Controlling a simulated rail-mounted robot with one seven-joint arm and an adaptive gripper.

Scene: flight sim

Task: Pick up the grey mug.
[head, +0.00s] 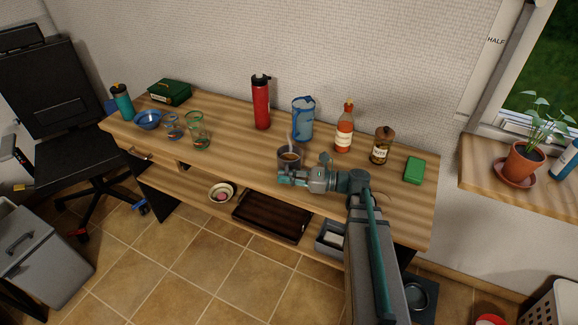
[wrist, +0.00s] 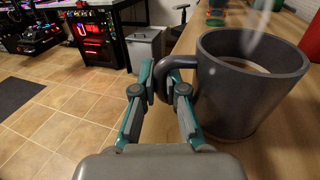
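The grey mug (wrist: 240,105) holds a dark, steaming drink and stands upright near the desk's front edge. It also shows in the head view (head: 290,160). Its handle (wrist: 160,78) points left in the wrist view. My gripper (wrist: 163,82) is at this handle, with one finger on each side of it. The fingers are apart, with the handle between them. I cannot tell whether they press on it. The right finger hides part of the handle. In the head view my gripper (head: 284,177) is at the mug's near side.
A blue pitcher (head: 303,121), a red flask (head: 261,103), a sauce bottle (head: 344,132) and a brown jar (head: 380,148) stand behind or right of the mug. Glasses (head: 198,132) and a blue bowl (head: 147,120) stand left. The desktop (head: 235,150) left of the mug is clear.

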